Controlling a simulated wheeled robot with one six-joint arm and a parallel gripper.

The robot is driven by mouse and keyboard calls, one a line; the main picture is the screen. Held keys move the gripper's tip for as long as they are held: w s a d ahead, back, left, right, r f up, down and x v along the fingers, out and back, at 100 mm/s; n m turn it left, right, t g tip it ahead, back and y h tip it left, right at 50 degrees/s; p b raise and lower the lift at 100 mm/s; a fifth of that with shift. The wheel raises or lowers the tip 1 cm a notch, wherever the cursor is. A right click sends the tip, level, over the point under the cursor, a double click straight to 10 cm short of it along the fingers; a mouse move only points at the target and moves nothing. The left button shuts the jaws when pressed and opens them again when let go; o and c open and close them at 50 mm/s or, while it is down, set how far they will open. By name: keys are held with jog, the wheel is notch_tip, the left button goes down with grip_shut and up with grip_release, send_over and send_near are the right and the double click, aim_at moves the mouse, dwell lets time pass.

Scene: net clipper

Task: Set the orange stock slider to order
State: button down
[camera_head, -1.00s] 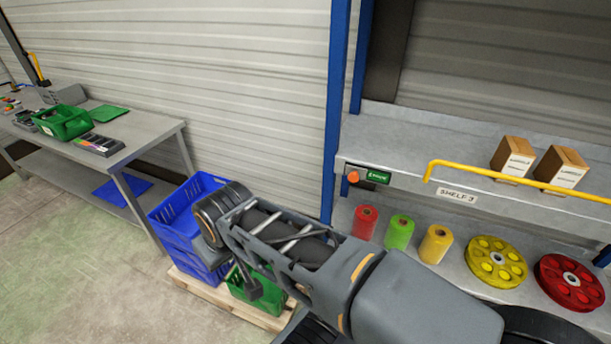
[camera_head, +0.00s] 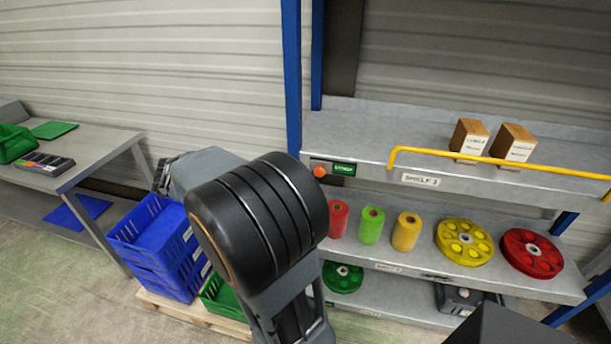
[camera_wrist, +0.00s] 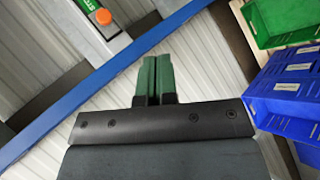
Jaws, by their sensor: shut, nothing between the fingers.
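The orange stock slider (camera_head: 319,171) is a small round knob on the front edge of the upper shelf (camera_head: 365,140), just right of the blue post. A green label plate (camera_head: 343,169) lies to its right; I cannot read its text. The knob also shows in the wrist view (camera_wrist: 103,17), at the upper left, with a piece of the green plate beside it. My gripper (camera_wrist: 155,62) is shut and empty, its green fingers side by side. It is apart from the slider. In the head view I cannot make out the fingers.
A blue post (camera_head: 292,80) stands beside the slider. A yellow rail (camera_head: 500,160) runs along the shelf front to the right. Two cardboard boxes (camera_head: 469,139) stand above; colored spools (camera_head: 371,225) and wheels stand below. Blue crates (camera_head: 160,240) sit on a pallet, left, near a workbench (camera_head: 85,160).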

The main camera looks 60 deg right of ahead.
aim_at(320, 170)
jog(key=w+d+f+m+g+h+b, duration=0.1)
jog(key=d+h, duration=0.4)
jog(key=d, duration=0.6)
jog(key=w+m+g, duration=0.1)
jog(key=w+g, duration=0.1)
jog(key=shift+w+d+m+g, duration=0.15)
jog(key=shift+m+g, duration=0.15)
jog(key=shift+g, duration=0.1)
jog(key=s+a+p+x, duration=0.1)
jog(key=s+p+x, duration=0.1)
jog(key=x, duration=1)
jog(key=shift+s+d+f+p, duration=0.25)
jog(key=shift+s+p, duration=0.15)
jog(key=shift+p, duration=0.5)
